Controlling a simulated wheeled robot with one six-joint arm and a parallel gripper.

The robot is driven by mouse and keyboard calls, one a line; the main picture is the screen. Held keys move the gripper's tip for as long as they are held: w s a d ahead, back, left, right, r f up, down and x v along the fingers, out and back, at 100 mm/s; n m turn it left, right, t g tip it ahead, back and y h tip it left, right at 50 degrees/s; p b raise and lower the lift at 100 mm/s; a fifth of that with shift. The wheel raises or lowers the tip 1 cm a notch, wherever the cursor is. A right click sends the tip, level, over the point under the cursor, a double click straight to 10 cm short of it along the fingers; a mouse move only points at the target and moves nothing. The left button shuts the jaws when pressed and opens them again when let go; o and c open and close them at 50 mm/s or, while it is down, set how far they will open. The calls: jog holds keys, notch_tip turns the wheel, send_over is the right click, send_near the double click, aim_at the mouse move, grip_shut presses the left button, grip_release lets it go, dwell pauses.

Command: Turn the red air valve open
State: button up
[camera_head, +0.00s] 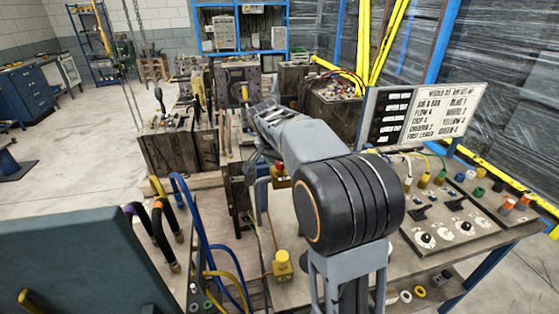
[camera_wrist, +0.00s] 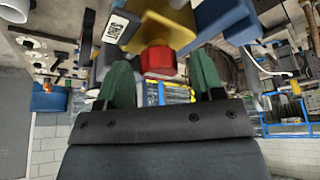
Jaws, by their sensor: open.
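The red valve knob (camera_wrist: 158,62) sits on a yellow body (camera_wrist: 165,25) in the wrist view, which looks upside down. My gripper (camera_wrist: 161,72) has two green fingers, set apart, one to each side of the red knob. A gap shows between each finger and the knob, so it looks unheld. How far the fingertips reach along the knob is hard to tell. In the head view a small red knob (camera_head: 279,166) on a yellow fitting (camera_head: 281,182) shows just below my forearm. My fingers are not clear there.
A bench (camera_head: 465,245) with switches and coloured connectors lies at right, under a lettered sign board (camera_head: 422,115). Another yellow fitting (camera_head: 283,266) stands nearer. Blue hoses (camera_head: 205,235) and dark hooked hoses (camera_head: 165,230) rise at left. Mould blocks (camera_head: 170,140) stand behind; floor at far left is clear.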

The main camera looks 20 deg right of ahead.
jog(key=shift+c, duration=0.3)
jog(key=c, duration=0.8)
jog(key=shift+c, duration=0.2)
